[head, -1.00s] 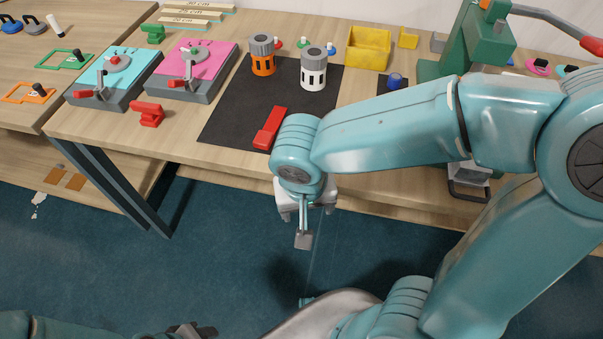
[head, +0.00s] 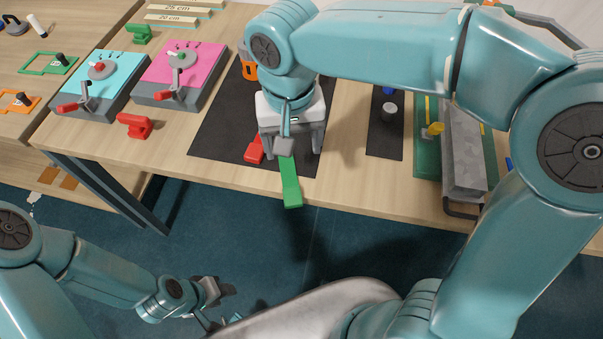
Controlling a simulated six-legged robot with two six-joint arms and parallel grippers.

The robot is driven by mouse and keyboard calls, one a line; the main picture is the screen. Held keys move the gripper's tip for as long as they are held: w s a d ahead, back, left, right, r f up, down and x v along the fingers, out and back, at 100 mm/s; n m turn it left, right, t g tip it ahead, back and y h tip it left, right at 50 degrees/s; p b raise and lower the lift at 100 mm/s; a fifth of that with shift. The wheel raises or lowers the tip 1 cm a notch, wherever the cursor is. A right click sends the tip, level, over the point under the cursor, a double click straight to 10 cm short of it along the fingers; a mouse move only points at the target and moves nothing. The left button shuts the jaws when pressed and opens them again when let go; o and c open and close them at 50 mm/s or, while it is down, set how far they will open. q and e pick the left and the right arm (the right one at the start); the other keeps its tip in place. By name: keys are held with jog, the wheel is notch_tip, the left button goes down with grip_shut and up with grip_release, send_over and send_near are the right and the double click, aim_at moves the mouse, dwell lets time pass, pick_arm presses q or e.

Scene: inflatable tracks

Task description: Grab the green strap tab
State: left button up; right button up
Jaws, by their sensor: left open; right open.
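The green strap tab (head: 291,190) is a flat green strip at the front edge of the near table, with its lower end reaching out past the edge. My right gripper (head: 291,148) is just above and behind it in the picture, jaws spread and pointing down. A grey part of the gripper overlaps the tab's upper end, so I cannot tell whether they touch. The tab's far end is hidden. My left gripper (head: 212,304) is open and empty, low in front of the table over the blue floor.
A red piece (head: 254,150) lies on the black mat (head: 215,135) just left of my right gripper. A pink box (head: 205,60), a cyan box (head: 118,68) and a red clamp (head: 136,125) stand further left. A grey block (head: 462,150) stands at right.

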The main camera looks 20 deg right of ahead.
jog(key=a, duration=0.2)
send_over(292, 193)
jog(key=f, duration=0.9)
jog(key=shift+w+a+f, duration=0.1)
jog(key=shift+a+f, duration=0.15)
jog(key=shift+d+f, duration=0.1)
jog(key=shift+f, duration=0.5)
notch_tip(292, 193, down, 5)
jog(key=shift+d+f, duration=0.1)
jog(key=shift+d, duration=0.05)
jog(key=c, duration=1.2)
